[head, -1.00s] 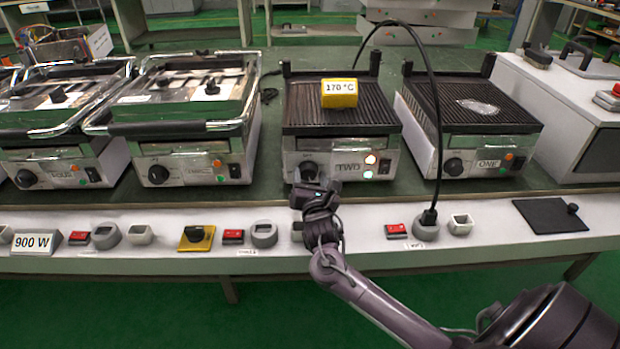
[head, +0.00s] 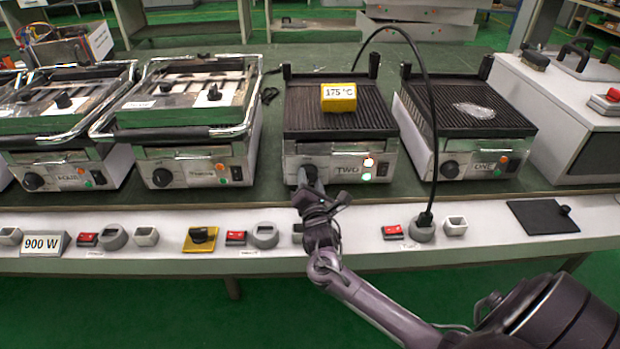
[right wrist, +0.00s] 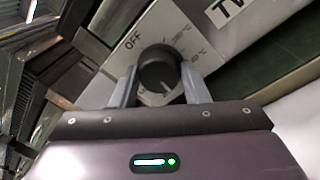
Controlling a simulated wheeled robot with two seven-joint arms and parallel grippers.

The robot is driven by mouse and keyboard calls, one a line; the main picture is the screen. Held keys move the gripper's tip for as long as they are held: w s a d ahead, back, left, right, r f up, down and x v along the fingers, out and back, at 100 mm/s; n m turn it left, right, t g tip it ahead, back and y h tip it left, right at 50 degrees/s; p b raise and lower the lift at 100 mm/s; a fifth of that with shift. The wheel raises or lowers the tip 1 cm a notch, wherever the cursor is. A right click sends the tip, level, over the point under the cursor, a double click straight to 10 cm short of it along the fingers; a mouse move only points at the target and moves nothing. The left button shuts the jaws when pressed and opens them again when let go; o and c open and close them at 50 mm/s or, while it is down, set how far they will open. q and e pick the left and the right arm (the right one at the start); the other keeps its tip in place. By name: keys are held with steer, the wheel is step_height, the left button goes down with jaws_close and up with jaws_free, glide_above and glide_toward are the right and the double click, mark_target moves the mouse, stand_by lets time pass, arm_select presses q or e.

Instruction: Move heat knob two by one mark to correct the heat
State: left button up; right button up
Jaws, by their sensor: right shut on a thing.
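Heat knob two (right wrist: 157,68) is a round black knob on the silver front of the grill labelled TWO (head: 343,169). In the right wrist view its white pointer line faces down towards the gripper, and OFF and several °C marks show around it. My right gripper (right wrist: 158,88) is shut on the knob, one finger on each side. In the head view the gripper (head: 310,188) hides part of the knob (head: 308,173). A yellow block on the grill plate, the temperature display (head: 339,98), reads 175 °C. My left gripper is not in view.
Grill ONE (head: 466,105) stands to the right, with a black cable (head: 434,130) arching down to a socket.

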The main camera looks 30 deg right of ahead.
steer(key=o, duration=1)
steer(key=shift+s+a, duration=0.15)
steer(key=shift+s, duration=0.15)
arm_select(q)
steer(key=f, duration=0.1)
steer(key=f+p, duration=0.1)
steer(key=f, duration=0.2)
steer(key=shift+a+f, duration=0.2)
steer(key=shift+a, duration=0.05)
arm_select(e)
steer(key=v, duration=0.7)
steer(key=shift+s, duration=0.1)
